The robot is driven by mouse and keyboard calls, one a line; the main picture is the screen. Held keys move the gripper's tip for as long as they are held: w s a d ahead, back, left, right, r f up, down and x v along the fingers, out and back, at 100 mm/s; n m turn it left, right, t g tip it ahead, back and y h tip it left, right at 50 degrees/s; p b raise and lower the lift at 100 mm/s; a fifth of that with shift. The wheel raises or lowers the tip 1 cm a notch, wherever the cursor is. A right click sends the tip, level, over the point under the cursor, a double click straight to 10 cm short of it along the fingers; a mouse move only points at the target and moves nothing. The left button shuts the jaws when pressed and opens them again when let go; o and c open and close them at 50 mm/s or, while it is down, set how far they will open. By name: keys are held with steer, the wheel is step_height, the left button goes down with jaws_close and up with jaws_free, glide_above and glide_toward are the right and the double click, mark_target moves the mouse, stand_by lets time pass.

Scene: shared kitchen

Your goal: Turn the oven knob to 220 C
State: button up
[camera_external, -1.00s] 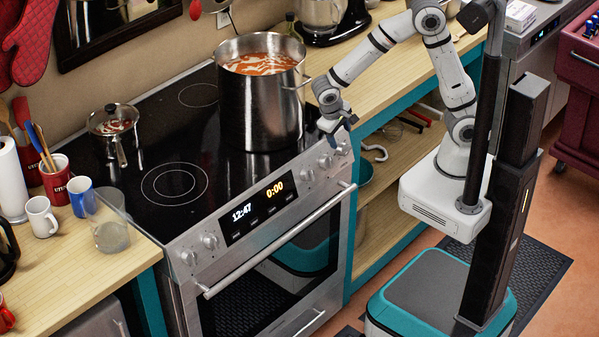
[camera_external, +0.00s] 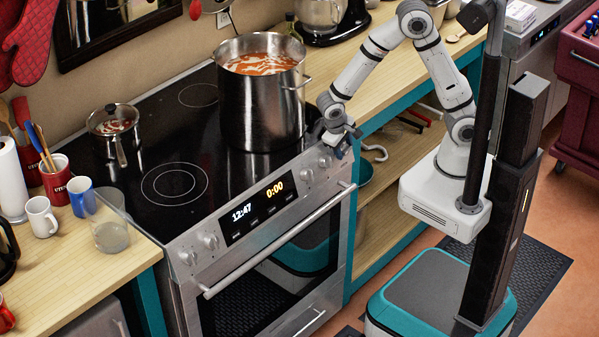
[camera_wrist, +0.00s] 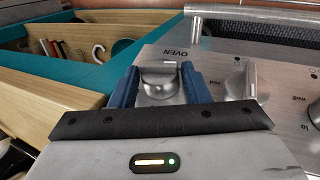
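The oven knob (camera_wrist: 160,85), silver with a raised grip bar, sits on the steel panel beside the word OVEN in the wrist view. My gripper (camera_wrist: 161,80) has its two blue fingers on either side of this knob. The fingers look open around it; whether either one touches is hard to tell. No temperature marks can be read around the knob. In the external view my gripper (camera_external: 340,148) is at the right end of the range's (camera_external: 280,215) front panel and hides this knob.
Another knob (camera_wrist: 243,82) stands close to the right in the wrist view. A large steel pot (camera_external: 262,105) of red soup stands on the cooktop behind my gripper. The oven door handle (camera_external: 280,240) runs below the panel. Open shelves (camera_external: 375,215) lie to the right.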

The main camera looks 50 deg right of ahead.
steer(key=c, duration=0.5)
steer(key=shift+a+f+h+b, duration=0.1)
steer(key=shift+f+h+b, duration=0.05)
steer(key=shift+h+b, duration=0.2)
steer(key=shift+c, duration=0.3)
steer(key=shift+h, duration=0.35)
steer(key=o, duration=1)
steer(key=shift+n, duration=0.3)
steer(key=shift+c, duration=0.2)
steer(key=shift+a, duration=0.1)
steer(key=v, duration=0.8)
